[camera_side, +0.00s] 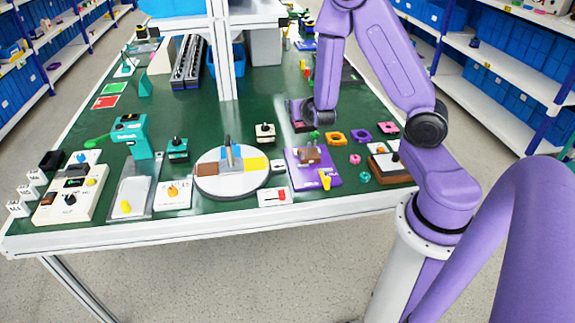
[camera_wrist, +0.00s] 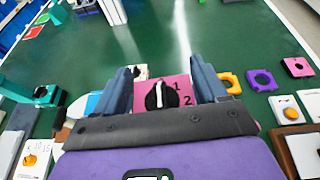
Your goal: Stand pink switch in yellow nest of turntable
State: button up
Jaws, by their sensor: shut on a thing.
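The pink switch (camera_wrist: 181,86) is a pink plate with a round black knob, a white pointer and the marks 1 and 2. My gripper (camera_wrist: 164,78) is shut on it, with one blue-grey finger at each side in the wrist view. In the side view my gripper (camera_side: 300,115) is beyond and to the right of the turntable; the switch is small and mostly hidden there. The turntable (camera_side: 222,187) is a light round disc near the front edge. Its yellow nest (camera_side: 256,164) is on the right side of the disc and looks empty. A blue part and a brown part also show on it.
A cream switch (camera_side: 265,132) stands behind the turntable. A purple board (camera_side: 304,175) with blocks lies to its right, and a red-slider card (camera_side: 274,196) in front. An orange ring (camera_side: 334,137) and a purple ring (camera_side: 361,135) lie right of my gripper. A white post (camera_side: 221,60) rises behind.

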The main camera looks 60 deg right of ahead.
jog(key=a+r+n+t+y, duration=0.1)
jog(key=a+r+n+y, duration=0.15)
jog(key=a, duration=0.35)
jog(key=w+a+r+n+t+y, duration=0.1)
jog(key=a+r, duration=0.2)
jog(key=a, duration=0.3)
jog(key=a+r+n+t+y, duration=0.1)
jog(key=a+r+y, duration=0.15)
jog(key=a, duration=0.35)
jog(key=w+d+f+m+g+h, duration=0.1)
jog(key=w+d+f+h, duration=0.15)
jog(key=w, duration=0.55)
jog(key=w+d+f+m+g+h, duration=0.1)
jog(key=w+d+f+m, duration=0.2)
jog(key=w, duration=0.5)
jog(key=w+d+f+m+g+h, duration=0.1)
jog(key=w+d+f, duration=0.3)
jog(key=d, duration=0.3)
jog(key=w+d+f+g+h, duration=0.1)
jog(key=w+d+f+h, duration=0.1)
jog(key=w+d+f, duration=0.45)
jog(key=shift+t, duration=0.3)
jog(key=f, duration=0.2)
jog(key=s+d+f, duration=0.1)
jog(key=f, duration=0.2)
jog(key=s+f, duration=0.1)
jog(key=f, duration=0.2)
jog(key=shift+s+d, duration=0.15)
jog(key=shift+s, duration=0.1)
jog(key=shift+f, duration=0.3)
